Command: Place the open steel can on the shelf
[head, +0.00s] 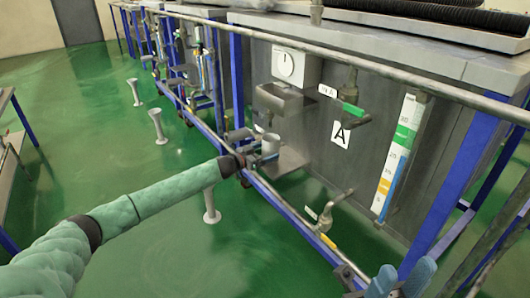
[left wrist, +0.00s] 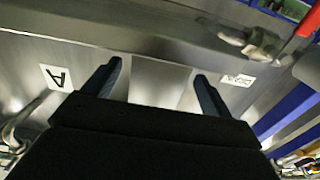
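A small pale can (head: 270,143) stands upright at the wall of the grey bench, its rim facing up in the head view. A small grey shelf plate (head: 291,160) sticks out just right of and below it. My left gripper (head: 254,149) is at the can, with its fingers apart; it partly hides the can's base, so I cannot tell whether the can rests on the plate. In the left wrist view, the fingers (left wrist: 158,80) are spread, with a pale flat patch between them and gaps on both sides. My right gripper (head: 402,281) shows two spread blue fingers, empty, at the bottom edge.
A long metal rail (head: 370,66) runs along the bench front above the can. A grey box (head: 278,100) and a white dial (head: 291,65) are on the wall. Valves (head: 336,207) and a lower blue rail (head: 282,207) stick out nearby. The green floor at left is mostly free.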

